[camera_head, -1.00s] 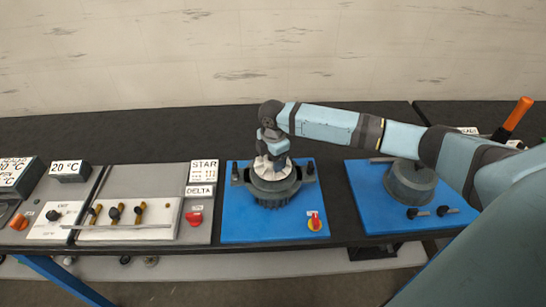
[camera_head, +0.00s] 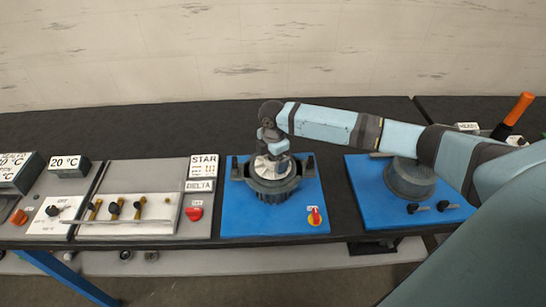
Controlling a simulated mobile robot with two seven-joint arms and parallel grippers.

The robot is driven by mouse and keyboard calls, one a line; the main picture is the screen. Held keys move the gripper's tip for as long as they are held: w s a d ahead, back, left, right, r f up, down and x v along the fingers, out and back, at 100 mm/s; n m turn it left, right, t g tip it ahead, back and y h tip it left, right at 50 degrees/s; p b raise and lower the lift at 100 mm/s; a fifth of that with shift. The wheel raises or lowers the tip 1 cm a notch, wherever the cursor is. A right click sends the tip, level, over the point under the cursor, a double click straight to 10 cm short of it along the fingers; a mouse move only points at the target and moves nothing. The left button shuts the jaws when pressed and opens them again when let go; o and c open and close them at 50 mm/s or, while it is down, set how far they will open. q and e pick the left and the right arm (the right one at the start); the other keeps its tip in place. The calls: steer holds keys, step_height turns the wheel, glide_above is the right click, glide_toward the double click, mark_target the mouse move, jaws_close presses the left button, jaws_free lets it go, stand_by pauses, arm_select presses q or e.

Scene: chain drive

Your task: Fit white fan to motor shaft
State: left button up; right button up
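The motor (camera_head: 276,189) is a dark ribbed round housing, standing on a blue board in the middle of the bench. The white fan (camera_head: 262,167) shows as a pale patch at the motor's top, mostly hidden by my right gripper. My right gripper (camera_head: 272,153) points down over the fan and motor, its arm coming in from the right. Its fingers are too small and covered to tell open from shut. The motor shaft is hidden. Whether the fan sits on the shaft or just above it cannot be told. My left gripper is out of view.
A red and yellow switch (camera_head: 315,216) is on the blue board's front right corner. A second blue board (camera_head: 365,205) with a grey round part (camera_head: 410,180) stands to the right, under my arm. A grey control panel (camera_head: 140,175) stands to the left.

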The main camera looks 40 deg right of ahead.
steer(key=shift+r, duration=0.25)
step_height(320, 180, up, 13)
steer(key=b, duration=0.2)
steer(key=shift+r, duration=0.2)
stand_by(0.4)
